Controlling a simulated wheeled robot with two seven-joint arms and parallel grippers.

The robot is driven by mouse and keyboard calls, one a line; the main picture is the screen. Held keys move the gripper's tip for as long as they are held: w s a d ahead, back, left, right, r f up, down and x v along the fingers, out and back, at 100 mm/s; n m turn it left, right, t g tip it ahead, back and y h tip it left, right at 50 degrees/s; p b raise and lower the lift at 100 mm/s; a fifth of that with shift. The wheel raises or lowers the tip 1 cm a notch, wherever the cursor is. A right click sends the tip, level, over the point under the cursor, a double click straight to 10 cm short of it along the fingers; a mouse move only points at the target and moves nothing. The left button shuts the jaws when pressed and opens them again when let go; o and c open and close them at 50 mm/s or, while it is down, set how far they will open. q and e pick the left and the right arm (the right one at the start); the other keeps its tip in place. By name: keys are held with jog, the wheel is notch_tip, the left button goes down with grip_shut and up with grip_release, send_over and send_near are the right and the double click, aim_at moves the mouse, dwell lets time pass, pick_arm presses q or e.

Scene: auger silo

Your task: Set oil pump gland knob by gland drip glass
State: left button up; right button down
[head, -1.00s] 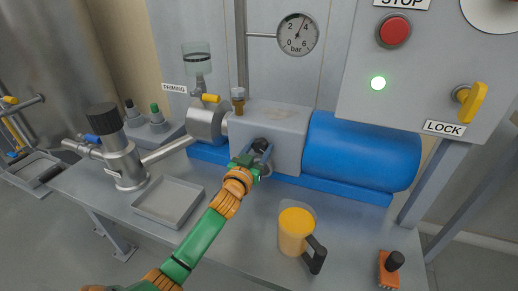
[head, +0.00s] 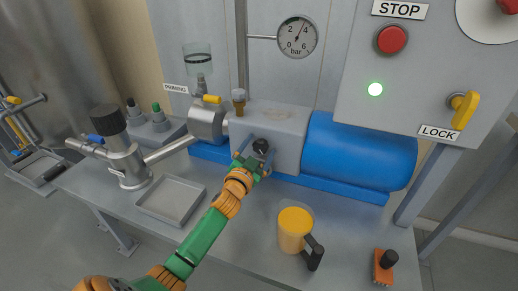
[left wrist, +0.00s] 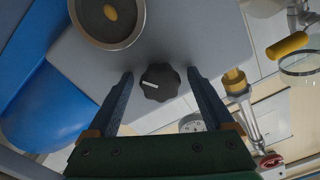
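The gland knob (head: 261,145) is a black lobed knob on the front of the grey pump block. In the left wrist view the knob (left wrist: 160,83) shows a white pointer line, lying nearly level and pointing to the picture's left. My left gripper (head: 256,156) is in front of the knob, open, with a blue finger on each side and visible gaps in the wrist view. A round glass with an amber drop, apparently the gland drip glass (left wrist: 109,15), is beside the knob in the wrist view. In the head view my gripper largely hides that area. My right gripper is not in view.
The blue motor (head: 360,150) is right of the block. A brass fitting (head: 239,104) and the priming cup (head: 197,60) stand above and left. A yellow jug (head: 294,229), an orange brush (head: 384,266) and a grey tray (head: 171,200) are on the bench.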

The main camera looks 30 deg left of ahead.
pick_arm(q)
jog(key=shift+s, duration=0.1)
jog(key=p+v, duration=0.1)
jog(key=v, duration=0.6)
